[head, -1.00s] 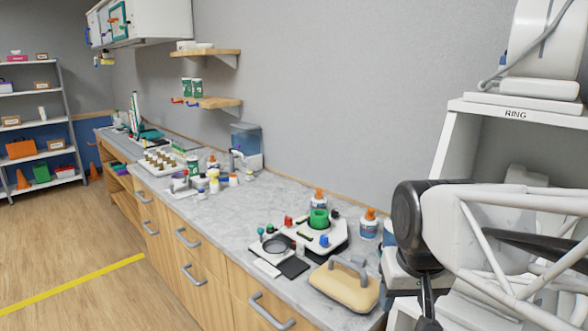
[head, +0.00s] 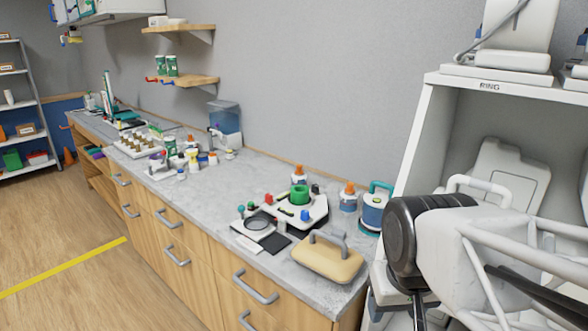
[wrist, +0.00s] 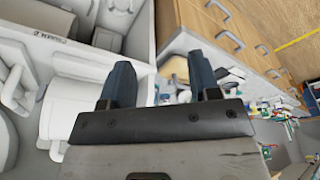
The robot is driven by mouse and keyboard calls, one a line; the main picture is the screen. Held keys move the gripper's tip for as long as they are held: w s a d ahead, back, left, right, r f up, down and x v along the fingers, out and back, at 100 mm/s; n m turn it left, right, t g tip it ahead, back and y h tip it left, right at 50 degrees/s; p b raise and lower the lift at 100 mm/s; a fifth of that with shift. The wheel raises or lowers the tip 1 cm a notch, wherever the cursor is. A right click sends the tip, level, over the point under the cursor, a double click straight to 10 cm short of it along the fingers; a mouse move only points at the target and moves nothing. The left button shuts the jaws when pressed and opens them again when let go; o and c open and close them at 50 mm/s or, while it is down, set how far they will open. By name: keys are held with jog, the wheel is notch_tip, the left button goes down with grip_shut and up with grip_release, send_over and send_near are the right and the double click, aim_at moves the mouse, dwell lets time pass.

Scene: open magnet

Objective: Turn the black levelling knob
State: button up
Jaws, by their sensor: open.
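The white device (head: 284,214) stands on the worktop near its front right end, with a green ring (head: 299,194) on top. Around it are a red knob (head: 267,200), a blue knob (head: 305,215) and a small dark knob (head: 315,189) at the back right, which looks like the black levelling knob. My gripper (wrist: 161,75) shows in the wrist view with two dark blue fingers apart and nothing between them. In the head view my arm is at the right, apart from the device. I cannot make out the knob in the wrist view.
A tan block with a grey handle (head: 328,260) lies in front of the device. Bottles (head: 348,198) and a teal-handled jar (head: 374,208) stand to its right. A white shelf unit labelled RING (head: 428,130) rises at the right.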

jog(key=w+r+m, duration=0.1)
jog(key=w+r, duration=0.2)
jog(key=w, duration=0.6)
jog(key=w+r+m, duration=0.1)
jog(key=w+r, duration=0.2)
jog(key=w, duration=0.6)
jog(key=m+g, duration=0.3)
jog(key=m, duration=0.1)
send_over(315, 185)
jog(key=s, duration=0.1)
notch_tip(315, 185, down, 13)
jog(key=shift+f, duration=0.2)
jog(key=shift+w+f, duration=0.35)
jog(key=shift+w, duration=0.05)
jog(key=shift+f, duration=3.9)
